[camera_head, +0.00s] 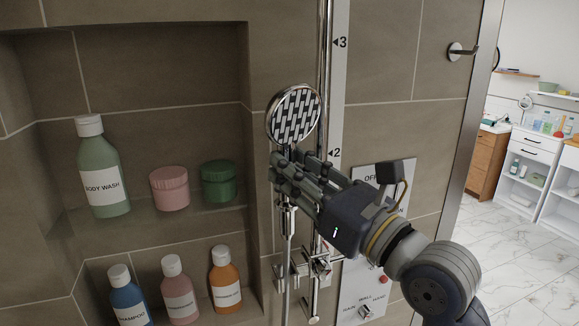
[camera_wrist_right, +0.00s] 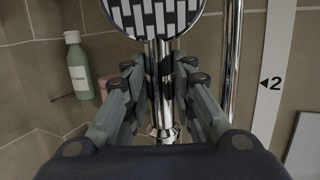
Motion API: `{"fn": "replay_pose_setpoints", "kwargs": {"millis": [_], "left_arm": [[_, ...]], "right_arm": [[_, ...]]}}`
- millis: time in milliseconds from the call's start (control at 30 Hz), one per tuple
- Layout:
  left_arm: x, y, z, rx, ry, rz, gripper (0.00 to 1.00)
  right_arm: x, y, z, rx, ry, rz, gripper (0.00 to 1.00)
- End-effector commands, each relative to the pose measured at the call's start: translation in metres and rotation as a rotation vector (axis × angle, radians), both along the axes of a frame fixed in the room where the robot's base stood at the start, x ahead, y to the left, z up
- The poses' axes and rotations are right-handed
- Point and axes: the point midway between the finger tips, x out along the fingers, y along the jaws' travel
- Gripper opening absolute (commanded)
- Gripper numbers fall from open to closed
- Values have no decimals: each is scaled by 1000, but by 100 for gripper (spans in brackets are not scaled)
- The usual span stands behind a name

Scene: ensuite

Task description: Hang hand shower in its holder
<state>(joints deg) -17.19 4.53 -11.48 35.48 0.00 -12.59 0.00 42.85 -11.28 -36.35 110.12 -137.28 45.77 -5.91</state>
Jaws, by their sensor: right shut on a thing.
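The hand shower (camera_head: 294,115) is upright in the head view, its round black-and-white patterned face at the top. My right gripper (camera_head: 284,170) is shut on its chrome handle, just below the head. In the right wrist view the handle (camera_wrist_right: 159,75) stands between the fingers of the right gripper (camera_wrist_right: 158,85). A hose hangs down below the handle. The chrome rail (camera_head: 325,60) runs upright just to the right of the hand shower. Chrome fittings (camera_head: 319,264) are on the rail below the gripper; I cannot tell which part is the holder. My left gripper is out of view.
A wall niche on the left holds a body wash bottle (camera_head: 104,168), a pink jar (camera_head: 170,188), a green jar (camera_head: 218,181) and several bottles below. A numbered strip (camera_head: 338,110) and a control panel (camera_head: 362,290) are beside the rail. A hook (camera_head: 461,51) is at upper right.

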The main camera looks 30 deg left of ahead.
Motion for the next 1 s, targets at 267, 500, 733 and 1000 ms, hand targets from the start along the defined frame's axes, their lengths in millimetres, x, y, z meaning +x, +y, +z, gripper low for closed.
{"fn": "replay_pose_setpoints", "kwargs": {"millis": [267, 500, 733, 1000], "left_arm": [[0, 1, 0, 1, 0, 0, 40], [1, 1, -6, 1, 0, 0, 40], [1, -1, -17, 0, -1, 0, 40], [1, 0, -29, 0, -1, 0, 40]], "right_arm": [[-1, -1, 3, 5, -3, 4, 0], [-1, -1, -3, 10, -2, 9, 0], [-1, -1, -16, 10, -2, 10, 0], [-1, -1, -32, 10, -2, 11, 0]]}}
